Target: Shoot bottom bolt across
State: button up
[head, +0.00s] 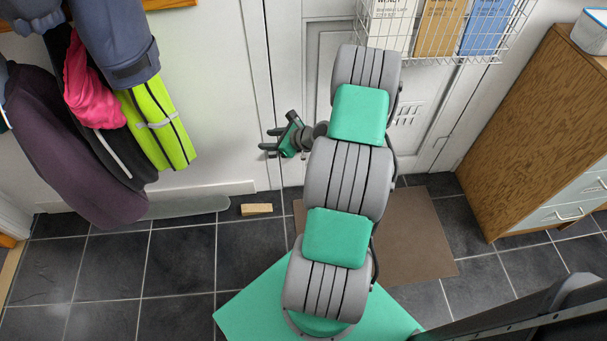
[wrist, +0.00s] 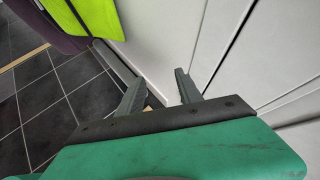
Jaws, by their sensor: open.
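The white door (head: 322,20) stands behind my arm, and its left edge shows as a narrow dark seam. My gripper (head: 268,140) is low in front of this edge, fingers pointing left, apart and with nothing between them. In the wrist view the open fingers (wrist: 160,82) point towards the white wall and door-frame surfaces, with long seams to their right. I cannot make out the bottom bolt in either view; my arm and gripper cover part of the door. Whether the gripper touches the door I cannot tell.
Coats (head: 75,130) hang on the left, with a yellow-green one (wrist: 90,15) near in the wrist view. A wooden block (head: 257,209) lies on the dark tiles by the wall. A brown mat (head: 425,240) lies below the door.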

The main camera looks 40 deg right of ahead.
jog(key=s+d+f+m+t+h+b, duration=0.25)
jog(key=d+f+m, duration=0.3)
jog(key=f, duration=0.45)
jog(key=m+t+h+b, duration=0.1)
jog(key=m+h+b, duration=0.3)
jog(key=m, duration=0.8)
send_near(304, 159)
jog(key=x, duration=0.3)
jog(key=shift+n, duration=0.25)
jog(key=b+x, duration=0.1)
jog(key=x, duration=0.6)
jog(key=shift+w+f+b, duration=0.1)
jog(key=shift+f+b, duration=0.1)
jog(key=shift+b, duration=0.2)
jog(key=shift+w+d, duration=0.15)
jog(key=shift+w, duration=0.05)
jog(key=shift+r, duration=0.1)
jog(key=shift+c, duration=0.2)
grip_shut()
